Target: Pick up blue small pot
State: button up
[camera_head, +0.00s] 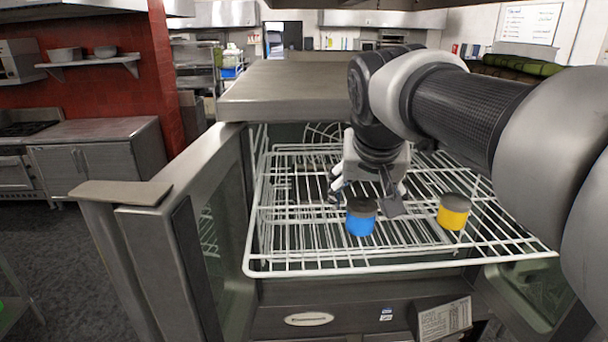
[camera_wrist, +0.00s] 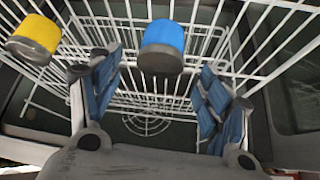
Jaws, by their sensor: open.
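The blue small pot (camera_head: 360,217) has a dark top and stands on a white wire rack (camera_head: 300,262). In the wrist view the blue pot (camera_wrist: 162,46) lies beyond the fingertips, near the middle of the gap between them. My gripper (camera_head: 366,198) is open and empty, over the rack just behind the blue pot in the head view. Its two fingers also show in the wrist view (camera_wrist: 156,75), spread apart on either side. I cannot tell whether a finger touches the pot.
A yellow pot (camera_head: 453,212) with a dark top stands on the rack to the right of the blue one. An open metal door (camera_head: 185,235) borders the rack on the left. A metal top (camera_head: 290,90) lies behind and above. The rack's left part is clear.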

aim_at(362, 204)
jog(key=x, duration=0.4)
jog(key=shift+w+f, duration=0.2)
jog(key=shift+w, duration=0.15)
jog(key=shift+s, duration=0.1)
jog(key=c, duration=1.2)
